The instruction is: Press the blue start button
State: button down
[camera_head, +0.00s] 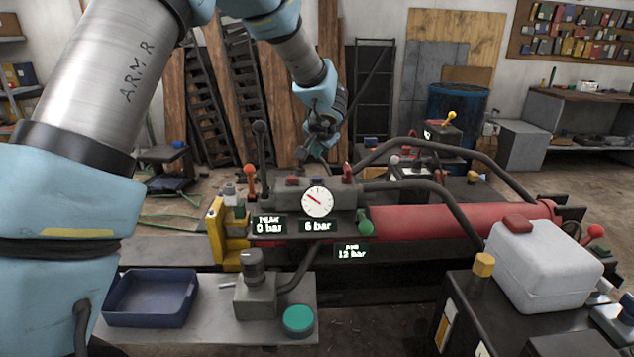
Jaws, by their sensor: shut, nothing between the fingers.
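I cannot tell for certain which blue part is the start button. A small blue cap (371,143) shows behind the machine, right of my gripper. Another blue cap (627,306) sits at the right edge of the picture, beside the white canister. My gripper (318,153) points down above and behind the valve block (335,196). It is shut and empty, and appears apart from everything. Its fingertips are small and dark against the background.
A round gauge (317,202) and displays reading 0, 6 and 12 bar front the valve block. A red cylinder (430,224) runs right. Black hoses (455,210) arch over it. A blue tray (150,300), green knob (298,320) and white canister (545,265) stand in front.

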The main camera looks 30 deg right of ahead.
aim_at(317, 178)
notch_tip(317, 178, down, 3)
jog(key=shift+r+b, duration=0.1)
jog(key=shift+b, duration=0.8)
jog(key=shift+f+b, duration=0.65)
jog(key=shift+b, duration=0.25)
jog(key=shift+f, duration=0.15)
dwell(0.5)
jog(key=shift+f+b, duration=0.3)
jog(key=shift+b, duration=0.55)
jog(key=shift+f+b, duration=0.5)
jog(key=shift+b, duration=0.25)
dwell(0.5)
jog(key=shift+r, duration=0.1)
jog(key=shift+r+p, duration=0.45)
jog(key=shift+r, duration=0.45)
jog(key=shift+r, duration=0.1)
jog(key=shift+r+p, duration=1.45)
jog(key=shift+r, duration=0.95)
